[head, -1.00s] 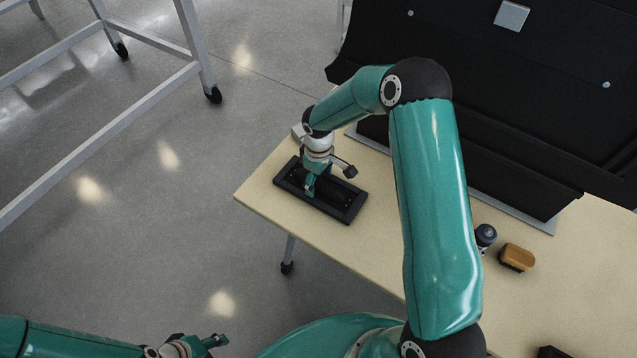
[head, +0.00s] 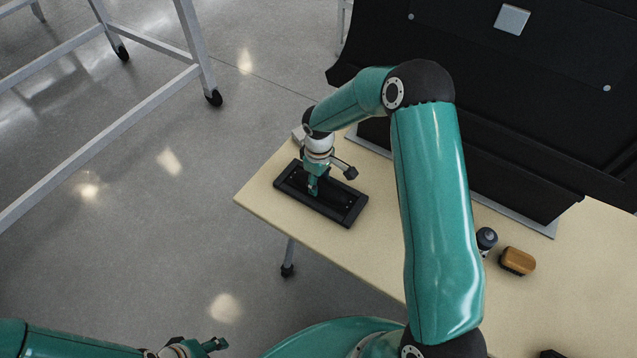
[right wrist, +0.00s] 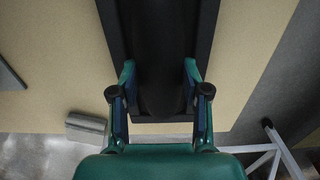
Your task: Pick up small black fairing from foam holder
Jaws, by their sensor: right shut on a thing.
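The small black fairing (right wrist: 159,60) is a dark, rounded, elongated piece lying in the black foam holder (head: 352,212). In the right wrist view the holder's rim (right wrist: 207,28) runs along both sides of it. My right gripper (head: 313,191) reaches down into the holder from above. In the right wrist view its two fingers (right wrist: 159,76) are on either side of the fairing, shut on it. The fairing still appears to be inside the holder; any gap beneath it is hidden. My left gripper (head: 213,345) is at the bottom left, away from the table, its jaw state unclear.
The holder lies near the left corner of the wooden table (head: 262,193). A large black panel (head: 480,90) stands behind it. A dark round bottle-like thing (head: 486,239) and a brown block or brush (head: 517,261) stand to the right. A grey wheeled frame (head: 197,50) is at the upper left.

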